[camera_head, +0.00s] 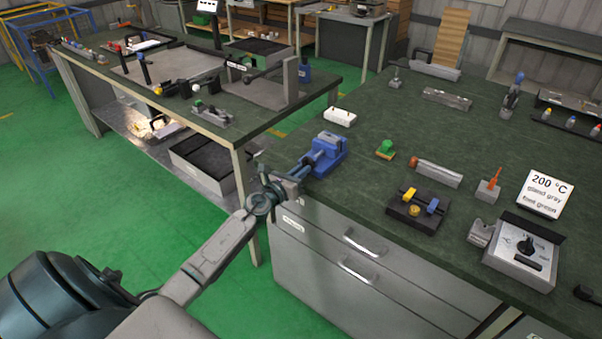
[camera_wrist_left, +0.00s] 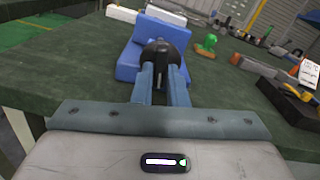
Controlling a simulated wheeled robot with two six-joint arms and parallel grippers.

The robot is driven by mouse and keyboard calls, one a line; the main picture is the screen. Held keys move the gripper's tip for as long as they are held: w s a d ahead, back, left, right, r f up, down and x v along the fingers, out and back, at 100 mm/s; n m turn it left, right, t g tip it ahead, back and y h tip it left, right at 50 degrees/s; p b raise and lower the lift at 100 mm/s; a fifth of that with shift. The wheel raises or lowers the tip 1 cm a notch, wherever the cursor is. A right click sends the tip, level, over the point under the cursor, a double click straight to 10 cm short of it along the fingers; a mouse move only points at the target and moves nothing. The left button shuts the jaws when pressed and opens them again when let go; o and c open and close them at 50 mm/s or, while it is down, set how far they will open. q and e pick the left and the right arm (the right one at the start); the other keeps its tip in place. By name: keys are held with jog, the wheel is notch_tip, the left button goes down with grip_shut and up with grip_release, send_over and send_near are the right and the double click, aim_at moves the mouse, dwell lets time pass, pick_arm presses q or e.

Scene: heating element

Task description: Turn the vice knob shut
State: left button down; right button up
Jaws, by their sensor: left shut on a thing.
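The blue vice (camera_head: 326,150) stands at the left front corner of the green-topped workbench. In the left wrist view the vice (camera_wrist_left: 128,62) is just ahead of my gripper. Its dark round knob (camera_wrist_left: 160,52) faces me, at the near side of the blue body. My left gripper (camera_head: 293,178) reaches in from the left at the bench edge. In the left wrist view its two blue-grey fingers (camera_wrist_left: 162,75) are closed on the knob, one on each side. In the head view the knob is too small and covered to make out. My right gripper is not in view.
A white block (camera_head: 340,117) lies behind the vice. A green-topped piece (camera_head: 385,149) and a black tray (camera_head: 418,212) with yellow and blue parts stand to its right. The grey control box (camera_head: 520,256) is farther right. Drawers with handles (camera_head: 362,246) are below the bench top.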

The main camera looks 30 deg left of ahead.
pick_arm(q)
jog(key=shift+f+m, duration=0.1)
jog(key=shift+m, duration=1)
jog(key=c, duration=1.4)
grip_release()
jog(key=shift+a, duration=0.1)
jog(key=shift+c, duration=0.2)
jog(key=shift+s, duration=0.1)
jog(key=s+b, duration=0.1)
jog(key=s, duration=0.9)
jog(key=shift+s+a, duration=0.3)
jog(key=shift+a, duration=0.1)
